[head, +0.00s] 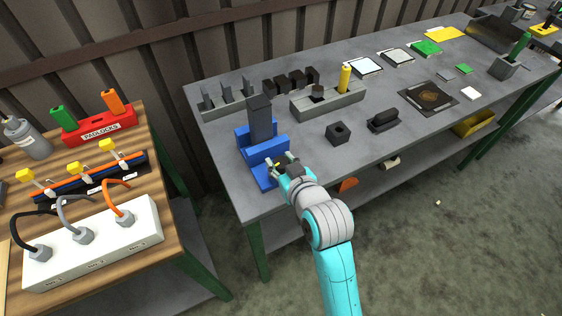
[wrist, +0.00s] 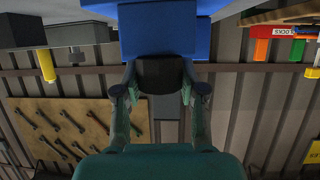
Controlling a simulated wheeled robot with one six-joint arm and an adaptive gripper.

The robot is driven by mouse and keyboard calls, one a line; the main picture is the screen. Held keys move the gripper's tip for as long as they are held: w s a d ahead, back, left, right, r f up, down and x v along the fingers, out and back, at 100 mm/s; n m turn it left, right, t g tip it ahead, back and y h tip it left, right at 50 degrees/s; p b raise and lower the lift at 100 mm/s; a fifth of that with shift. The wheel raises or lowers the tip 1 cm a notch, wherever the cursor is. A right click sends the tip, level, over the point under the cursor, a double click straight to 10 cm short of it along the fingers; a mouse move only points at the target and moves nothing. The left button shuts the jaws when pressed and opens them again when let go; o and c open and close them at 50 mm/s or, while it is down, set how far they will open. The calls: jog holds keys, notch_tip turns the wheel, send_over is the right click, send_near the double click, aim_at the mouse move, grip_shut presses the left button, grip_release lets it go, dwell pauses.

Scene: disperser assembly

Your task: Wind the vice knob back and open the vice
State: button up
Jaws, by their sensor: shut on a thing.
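The blue vice (head: 262,158) stands at the left front part of the grey workbench, with a dark grey block (head: 261,118) upright in it. My gripper (head: 284,166) is at the vice's near right end, where its knob sits. In the wrist view the blue vice (wrist: 158,28) fills the top middle. The dark vice knob (wrist: 160,74) lies between my two fingers (wrist: 160,92), which are shut on it from both sides. The head view mostly hides the knob behind my fingers. How far apart the vice jaws stand cannot be told.
The grey workbench (head: 225,178) holds a grey rack (head: 328,100) with a yellow cylinder, a dark square block (head: 338,132) and a dark part (head: 383,120) to the right. A wooden table (head: 160,190) with a white socket box (head: 95,245) stands at the left.

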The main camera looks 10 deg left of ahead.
jog(key=n+g+y, duration=0.2)
jog(key=n+g, duration=0.1)
jog(key=n+g+y, duration=0.3)
jog(key=n, duration=0.1)
jog(key=shift+w+d+y, duration=0.1)
jog(key=shift+w+y, duration=0.05)
jog(key=shift+y, duration=0.15)
jog(key=n+g+y, duration=0.1)
jog(key=n+g, duration=0.4)
jog(key=g, duration=0.1)
jog(key=shift+n+g, duration=0.3)
jog(key=shift+f, duration=0.1)
jog(key=o, duration=1.2)
jog(key=shift+c, duration=0.2)
jog(key=v, duration=1.2)
